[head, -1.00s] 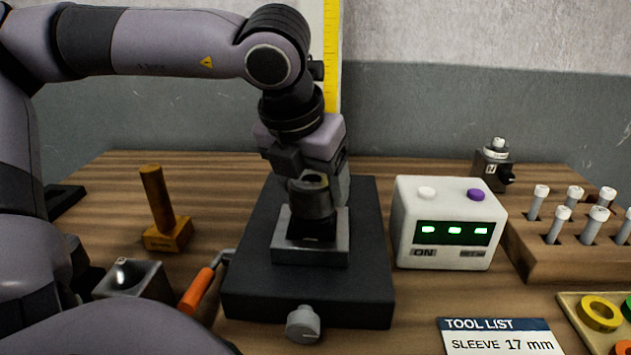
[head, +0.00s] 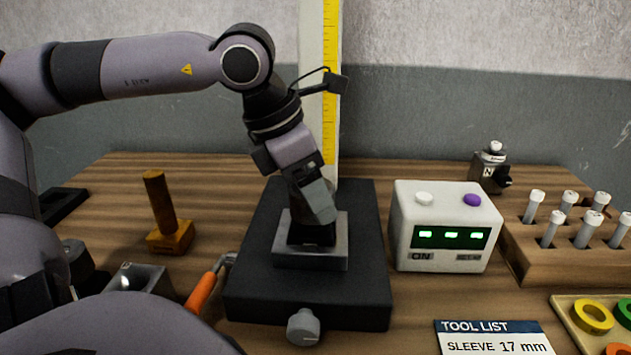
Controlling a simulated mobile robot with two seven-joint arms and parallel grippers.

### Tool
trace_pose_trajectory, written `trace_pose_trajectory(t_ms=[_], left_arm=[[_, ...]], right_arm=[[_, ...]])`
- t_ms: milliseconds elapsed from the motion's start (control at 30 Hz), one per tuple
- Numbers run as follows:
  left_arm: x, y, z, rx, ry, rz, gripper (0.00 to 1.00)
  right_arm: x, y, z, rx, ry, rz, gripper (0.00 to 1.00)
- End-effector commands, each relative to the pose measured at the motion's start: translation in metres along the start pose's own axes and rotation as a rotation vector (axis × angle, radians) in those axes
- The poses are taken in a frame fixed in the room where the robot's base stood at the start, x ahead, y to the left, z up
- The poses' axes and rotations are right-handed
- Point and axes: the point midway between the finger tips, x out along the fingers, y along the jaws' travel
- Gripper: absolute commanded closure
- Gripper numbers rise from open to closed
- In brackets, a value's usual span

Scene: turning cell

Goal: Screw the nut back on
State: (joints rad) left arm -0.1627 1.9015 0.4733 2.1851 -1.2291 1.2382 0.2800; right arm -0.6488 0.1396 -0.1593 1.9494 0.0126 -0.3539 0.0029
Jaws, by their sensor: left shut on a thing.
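My left gripper (head: 314,212) points down over a square grey block (head: 310,258) on a black base plate (head: 360,290). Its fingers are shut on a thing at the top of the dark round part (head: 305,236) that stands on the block. That thing is probably the nut, but the fingers hide it, and I cannot see its thread or how it is seated. My right gripper is not in view.
A grey knob (head: 303,326) sticks out at the base's front. A white control box (head: 445,228), a rack (head: 560,250) of several pins and a tool list card (head: 492,338) are at right.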

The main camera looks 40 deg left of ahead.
Motion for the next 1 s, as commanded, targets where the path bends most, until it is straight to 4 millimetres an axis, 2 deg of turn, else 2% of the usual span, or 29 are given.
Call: trace_pose_trajectory(t_ms=[33,467,1000], left_arm=[[-0.003,0.005,0.001,0.01,-0.001,0.009,0.66],[-0.004,0.006,0.003,0.058,-0.002,-0.008,0.67],[-0.005,0.006,0.003,0.487,0.002,-0.183,0.67]], right_arm=[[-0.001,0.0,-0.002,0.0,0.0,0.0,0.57],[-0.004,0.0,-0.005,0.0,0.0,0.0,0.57],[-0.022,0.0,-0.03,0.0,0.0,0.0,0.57]])
